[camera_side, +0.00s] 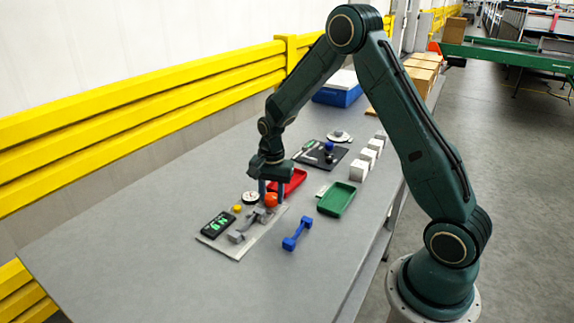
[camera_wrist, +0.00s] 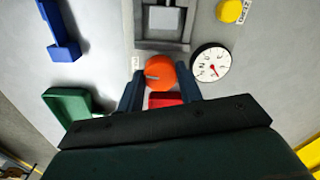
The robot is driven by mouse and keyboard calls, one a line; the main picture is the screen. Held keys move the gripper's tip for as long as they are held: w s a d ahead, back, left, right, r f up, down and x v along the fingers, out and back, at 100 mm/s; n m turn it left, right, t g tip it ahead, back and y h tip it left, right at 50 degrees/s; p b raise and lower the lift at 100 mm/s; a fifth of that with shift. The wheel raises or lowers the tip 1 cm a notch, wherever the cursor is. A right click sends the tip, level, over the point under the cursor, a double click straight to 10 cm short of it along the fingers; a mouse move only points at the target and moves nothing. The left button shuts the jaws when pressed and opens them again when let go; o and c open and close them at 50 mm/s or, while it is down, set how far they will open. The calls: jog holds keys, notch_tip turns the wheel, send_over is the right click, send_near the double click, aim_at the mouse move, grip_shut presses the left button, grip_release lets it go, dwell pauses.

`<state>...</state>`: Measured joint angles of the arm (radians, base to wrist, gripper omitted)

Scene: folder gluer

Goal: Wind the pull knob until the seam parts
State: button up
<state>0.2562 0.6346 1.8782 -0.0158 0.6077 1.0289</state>
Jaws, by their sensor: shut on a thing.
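The orange-red pull knob (camera_side: 271,199) is on the pale plate (camera_side: 233,250) of the small test rig. It shows as a round disc with a light mark in the wrist view (camera_wrist: 162,72). My gripper (camera_side: 270,190) points down, with its two fingers on either side of the knob, shut on it. The grey clamp fixture (camera_side: 240,234) is in line with the knob; in the wrist view a light grey piece (camera_wrist: 165,20) sits in its frame. The seam cannot be made out. A white dial (camera_wrist: 211,65) with a red needle is beside the knob.
A black display (camera_side: 216,225) with green characters and a yellow button (camera_side: 237,208) are at the rig's left. A red tray (camera_side: 297,182), a green tray (camera_side: 337,199) and a blue double-ended part (camera_side: 297,233) lie nearby. The table's front left is clear.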

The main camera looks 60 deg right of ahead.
aim_at(273, 196)
jog(key=o, duration=1)
notch_tip(273, 196, up, 14)
jog(key=shift+s+d+f, duration=0.1)
jog(key=shift+s, duration=0.05)
dwell(0.4)
